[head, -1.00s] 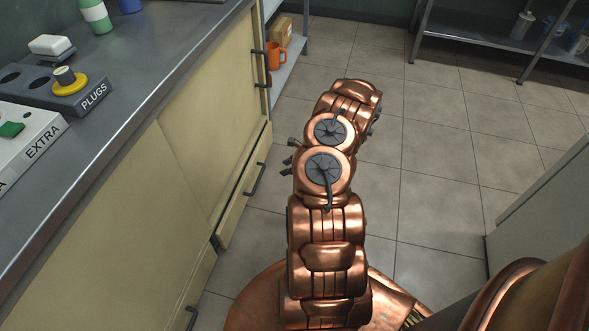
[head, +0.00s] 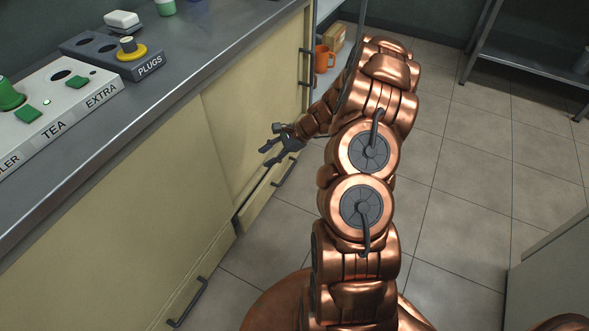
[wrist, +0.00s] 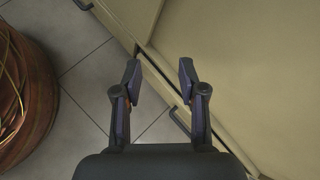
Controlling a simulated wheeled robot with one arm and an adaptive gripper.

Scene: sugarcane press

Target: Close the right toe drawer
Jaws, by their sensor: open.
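The right toe drawer (head: 262,203) is a low cream drawer at the foot of the cabinet, with a dark bar handle (head: 284,170). In the head view it stands out a little from the cabinet face, with a dark gap at its near end. My gripper (head: 268,156) is open and empty, in front of the cabinet and above this drawer as seen from the head. In the wrist view the open fingers (wrist: 160,72) frame the drawer's near end, and its handle (wrist: 180,121) shows between them. I cannot tell whether they touch.
The left toe drawer's handle (head: 188,303) is nearer. The steel counter (head: 150,105) above holds a PLUGS block (head: 105,55) and a labelled tray (head: 60,100). An orange mug (head: 324,59) stands on a shelf behind. Tiled floor (head: 460,150) is open to the right; a grey cabinet (head: 550,270) stands lower right.

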